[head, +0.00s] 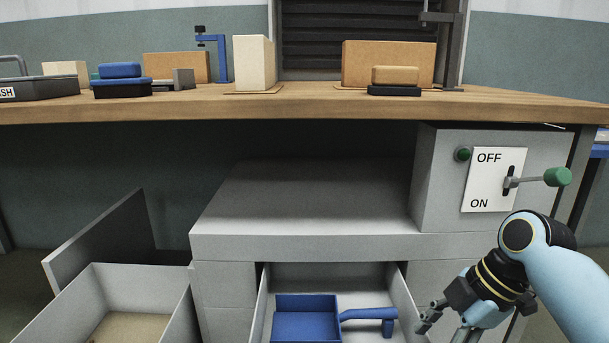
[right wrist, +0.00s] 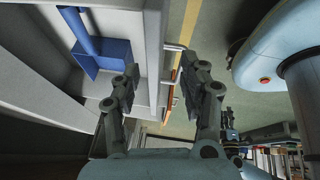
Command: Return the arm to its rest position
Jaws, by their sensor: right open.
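My right arm (head: 575,285) comes in from the lower right of the head view. Its gripper (head: 440,328) is low, beside the right wall of the open drawer, and partly cut off by the frame's bottom edge. In the right wrist view the gripper (right wrist: 161,84) has its two fingers spread, with nothing between them. A blue scoop-like pan with a handle (head: 305,317) lies in the drawer, apart from the gripper. It also shows at the upper left of the right wrist view (right wrist: 97,62).
The open drawer (head: 403,292) juts out below a grey cabinet. A switch box (head: 438,190) with a green-knobbed lever (head: 557,177) stands above the right arm. An open bin (head: 70,300) is at lower left. The wooden bench top (head: 330,105) holds several objects.

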